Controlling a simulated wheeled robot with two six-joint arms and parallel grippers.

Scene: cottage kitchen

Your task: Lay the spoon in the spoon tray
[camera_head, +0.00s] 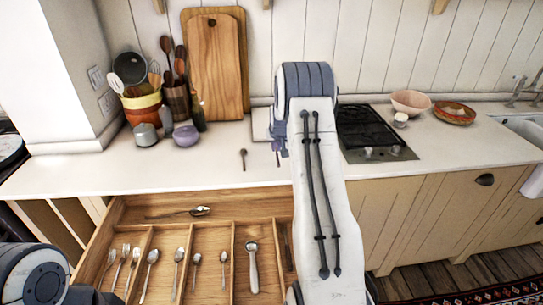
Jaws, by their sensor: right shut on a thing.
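My right arm reaches up through the middle. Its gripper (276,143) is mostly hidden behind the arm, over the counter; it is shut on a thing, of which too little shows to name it. A small dark spoon (243,157) lies on the counter just left of it, apart from it. A pale flat thing (261,122) shows partly behind my arm; I cannot tell whether it is the spoon tray. The open drawer (135,210) below has wooden compartments with forks and spoons, and a larger spoon (198,211) across its back compartment. My left gripper is out of view.
Utensil pots (143,108), cutting boards (213,75) and small jars (186,138) stand at the back left. A black hob (372,135), a pink bowl (410,102) and a patterned bowl (454,113) are on the right. The left front counter is clear.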

